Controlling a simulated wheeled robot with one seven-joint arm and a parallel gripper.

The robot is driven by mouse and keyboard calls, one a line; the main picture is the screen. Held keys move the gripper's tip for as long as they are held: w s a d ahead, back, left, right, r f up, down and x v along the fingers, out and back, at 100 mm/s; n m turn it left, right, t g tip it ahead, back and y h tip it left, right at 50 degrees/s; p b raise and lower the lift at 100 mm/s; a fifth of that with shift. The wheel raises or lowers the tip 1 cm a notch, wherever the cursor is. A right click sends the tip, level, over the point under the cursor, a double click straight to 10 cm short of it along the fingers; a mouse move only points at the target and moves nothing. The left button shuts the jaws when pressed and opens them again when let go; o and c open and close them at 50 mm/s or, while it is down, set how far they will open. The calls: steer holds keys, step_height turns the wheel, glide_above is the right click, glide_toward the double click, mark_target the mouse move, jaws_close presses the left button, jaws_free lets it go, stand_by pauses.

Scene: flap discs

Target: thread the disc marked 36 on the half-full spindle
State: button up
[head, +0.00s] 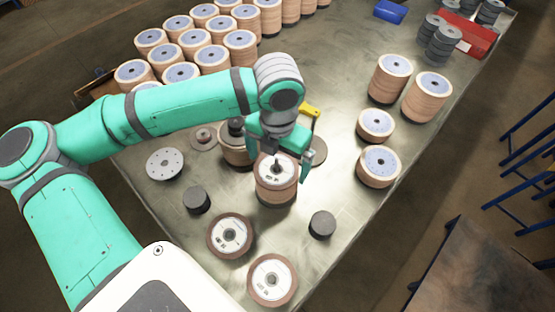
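A stack of tan discs (276,190) stands on a spindle at the middle of the table, its pin tip showing through the white-labelled top disc (268,173). My gripper (278,162) is right above this stack, with a teal finger on either side of the top disc. The fingers look spread wider than the disc, though contact on the left is hard to judge. Two loose white-labelled discs with brown rims lie in front, one at the left (231,235) and one nearer (272,281). The printed numbers are too small to read. Another stack (235,156) with a dark top stands behind left, partly hidden.
Dark cylinders stand at left (197,200) and right (322,225) of the stack. A holed grey plate (165,164) lies at left. Blue-topped disc stacks stand at right (379,166) and in rows at the back (193,40). A red tray (478,39) is far right.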

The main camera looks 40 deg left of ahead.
steer(key=shift+r, duration=0.1)
step_height(320, 180, up, 11)
stand_by(0.6)
steer(key=shift+f, duration=0.2)
stand_by(0.6)
